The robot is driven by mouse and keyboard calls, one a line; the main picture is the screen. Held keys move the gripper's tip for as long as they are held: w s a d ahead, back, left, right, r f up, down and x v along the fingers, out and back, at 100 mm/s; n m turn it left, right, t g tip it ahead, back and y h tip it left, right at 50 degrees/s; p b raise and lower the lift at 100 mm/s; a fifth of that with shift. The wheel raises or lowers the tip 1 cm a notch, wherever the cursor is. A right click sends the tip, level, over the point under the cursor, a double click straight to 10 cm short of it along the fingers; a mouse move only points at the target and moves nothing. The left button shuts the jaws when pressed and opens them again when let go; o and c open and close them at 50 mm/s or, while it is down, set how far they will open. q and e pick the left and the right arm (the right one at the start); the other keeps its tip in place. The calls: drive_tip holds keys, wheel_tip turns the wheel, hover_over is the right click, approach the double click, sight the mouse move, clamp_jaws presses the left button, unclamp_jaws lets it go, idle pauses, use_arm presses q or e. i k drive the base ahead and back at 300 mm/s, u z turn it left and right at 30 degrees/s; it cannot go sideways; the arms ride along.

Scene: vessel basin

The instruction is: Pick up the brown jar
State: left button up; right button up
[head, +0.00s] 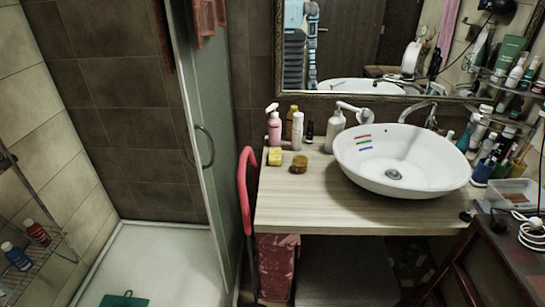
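A small brown jar (299,164) with a yellowish-brown top stands on the light wooden counter (310,212), left of the white vessel basin (430,181). A clear strip of counter lies between the jar and the basin. Nothing covers the jar in the head view. Neither of my grippers is in view.
A yellow block (275,156) sits close to the jar's left. Behind stand a pink pump bottle (274,127), a white bottle (297,129) and a white pump bottle (335,130). A red rail (243,190) rises at the counter's left edge. The counter front is clear.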

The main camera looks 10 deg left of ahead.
sight(296, 169)
drive_tip(key=z, duration=0.35)
drive_tip(key=i, duration=0.85)
drive_tip(key=z, duration=0.7)
